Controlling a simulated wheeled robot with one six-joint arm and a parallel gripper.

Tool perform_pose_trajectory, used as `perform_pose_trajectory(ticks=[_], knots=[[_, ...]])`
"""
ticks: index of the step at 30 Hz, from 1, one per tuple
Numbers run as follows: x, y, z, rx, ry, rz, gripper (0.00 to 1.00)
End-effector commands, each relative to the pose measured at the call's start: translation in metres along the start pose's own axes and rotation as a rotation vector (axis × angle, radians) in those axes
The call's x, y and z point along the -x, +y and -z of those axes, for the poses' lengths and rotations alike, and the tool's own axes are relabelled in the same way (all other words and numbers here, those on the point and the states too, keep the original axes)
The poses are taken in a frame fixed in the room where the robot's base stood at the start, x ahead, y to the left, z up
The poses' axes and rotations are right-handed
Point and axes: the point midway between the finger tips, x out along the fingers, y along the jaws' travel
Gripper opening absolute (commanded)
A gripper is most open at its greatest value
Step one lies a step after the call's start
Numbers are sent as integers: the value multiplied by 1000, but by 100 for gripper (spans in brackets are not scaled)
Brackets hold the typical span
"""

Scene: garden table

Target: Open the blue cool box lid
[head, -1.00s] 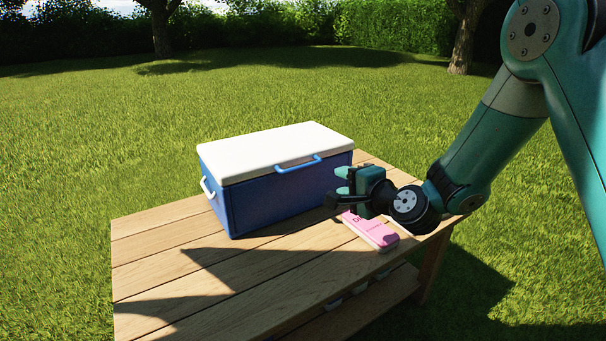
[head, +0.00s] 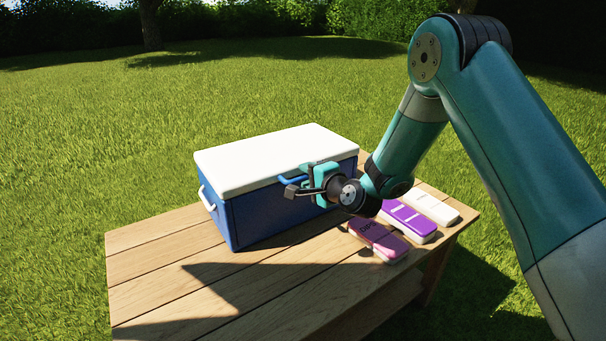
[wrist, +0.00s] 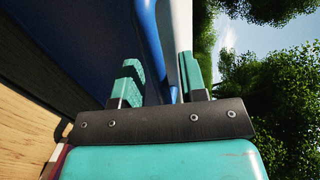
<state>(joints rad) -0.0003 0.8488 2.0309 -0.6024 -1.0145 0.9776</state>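The blue cool box (head: 270,215) stands on the wooden table with its white lid (head: 275,158) closed. A blue handle (head: 288,180) is on the lid's front edge. My gripper (head: 297,181) is at the front of the box by this handle and hides part of it. In the wrist view my gripper (wrist: 162,82) has its teal fingers apart. The blue handle (wrist: 152,45) runs between them there. I cannot tell whether either finger touches it.
A pink case (head: 378,239), a purple case (head: 408,220) and a white case (head: 431,207) lie on the table right of the box. The wooden table (head: 190,300) is clear at the front left. A white side handle (head: 207,198) is on the box's left end.

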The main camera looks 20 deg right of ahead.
Motion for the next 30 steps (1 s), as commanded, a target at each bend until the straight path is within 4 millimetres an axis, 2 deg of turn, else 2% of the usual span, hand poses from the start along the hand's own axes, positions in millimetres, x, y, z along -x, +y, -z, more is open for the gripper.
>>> perform_pose_trajectory(ticks=[5, 10, 20, 26, 30], knots=[[1, 0, 2, 0, 3, 0, 39], [1, 0, 3, 0, 3, 0, 0], [2, -4, 3, -1, 3, -8, 0], [4, -23, 3, -2, 2, -50, 0], [7, -43, 4, -2, 3, -105, 0]])
